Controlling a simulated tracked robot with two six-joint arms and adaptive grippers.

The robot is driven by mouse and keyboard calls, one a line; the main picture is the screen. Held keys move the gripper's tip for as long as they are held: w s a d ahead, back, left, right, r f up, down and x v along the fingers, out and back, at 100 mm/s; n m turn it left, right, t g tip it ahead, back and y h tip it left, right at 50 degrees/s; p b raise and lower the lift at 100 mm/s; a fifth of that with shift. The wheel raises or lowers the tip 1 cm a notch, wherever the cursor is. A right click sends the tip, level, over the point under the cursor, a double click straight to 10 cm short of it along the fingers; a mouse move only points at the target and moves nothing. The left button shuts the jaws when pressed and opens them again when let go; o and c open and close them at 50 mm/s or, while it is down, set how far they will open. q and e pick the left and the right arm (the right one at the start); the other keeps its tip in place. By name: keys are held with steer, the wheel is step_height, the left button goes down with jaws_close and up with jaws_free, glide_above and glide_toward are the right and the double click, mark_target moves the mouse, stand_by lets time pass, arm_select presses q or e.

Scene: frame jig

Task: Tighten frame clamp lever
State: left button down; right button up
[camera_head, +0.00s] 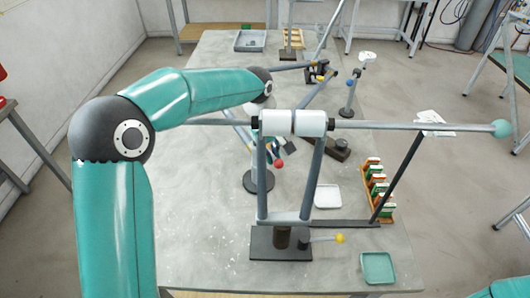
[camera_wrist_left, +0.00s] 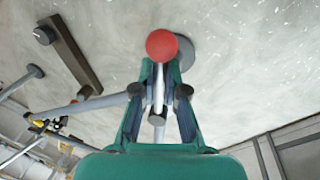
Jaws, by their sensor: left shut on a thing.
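A lever with a red ball knob (camera_head: 279,163) shows in the head view beside an upright post on a round dark base (camera_head: 258,183). In the left wrist view the red knob (camera_wrist_left: 162,45) sits just past my fingertips, and the lever's pale rod (camera_wrist_left: 158,92) runs between the fingers. My left gripper (camera_wrist_left: 161,75) is shut on this rod. In the head view the gripper is largely hidden behind the bar and white rollers. A second lever with a yellow knob (camera_head: 340,238) sticks out at the foot of the grey frame stand (camera_head: 283,216). My right gripper is not in view.
A long grey bar (camera_head: 400,125) with a teal ball end crosses above the table (camera_head: 220,240). A white tray (camera_head: 327,196), a green tray (camera_head: 377,268) and a rack of coloured blocks (camera_head: 376,192) stand right.

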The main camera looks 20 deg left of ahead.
arm_select(q)
steer(key=c, duration=1.2)
jaws_free()
steer(key=shift+w, duration=0.1)
steer(key=shift+r, duration=0.15)
steer(key=shift+r, duration=0.25)
step_height(320, 180, up, 11)
steer(key=s+a, duration=0.1)
steer(key=s, duration=0.1)
steer(key=shift+a, duration=0.15)
